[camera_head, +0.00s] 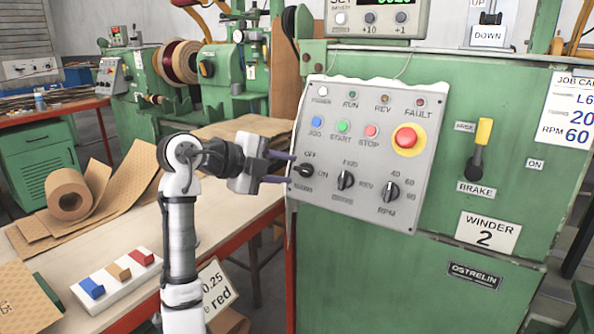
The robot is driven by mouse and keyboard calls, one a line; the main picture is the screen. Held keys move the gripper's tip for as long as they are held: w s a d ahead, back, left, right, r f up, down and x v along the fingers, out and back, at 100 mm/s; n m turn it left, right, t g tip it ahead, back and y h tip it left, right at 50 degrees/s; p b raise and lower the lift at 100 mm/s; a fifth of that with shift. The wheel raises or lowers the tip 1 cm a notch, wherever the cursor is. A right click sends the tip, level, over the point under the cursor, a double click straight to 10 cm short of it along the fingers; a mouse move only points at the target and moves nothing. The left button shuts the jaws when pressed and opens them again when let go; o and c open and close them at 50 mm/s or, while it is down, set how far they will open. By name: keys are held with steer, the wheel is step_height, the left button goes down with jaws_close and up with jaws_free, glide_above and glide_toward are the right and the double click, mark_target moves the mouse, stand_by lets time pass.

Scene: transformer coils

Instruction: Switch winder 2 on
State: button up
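The winder 2 machine is green, with a "WINDER 2" plate (488,233) at lower right. Its grey control panel (362,140) carries a black rotary switch (304,170) at the lower left, marked OFF above and ON to the right. Which mark the switch points to is hard to tell. My gripper (291,168) comes from the left, its two dark fingers apart, one above the other. The fingertips are at the switch's left side; contact cannot be told. A pale power lamp (323,91) sits at the panel's top left.
The panel also has coloured buttons, a red emergency stop (407,138) and two more knobs. A yellow-handled brake lever (481,140) stands to its right. A workbench (125,235) at left holds a paper roll (70,195) and a white block tray (118,283).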

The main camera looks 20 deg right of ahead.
steer(key=v, duration=0.8)
steer(key=shift+a, duration=0.4)
steer(key=shift+s+r, duration=0.1)
steer(key=shift+s, duration=0.05)
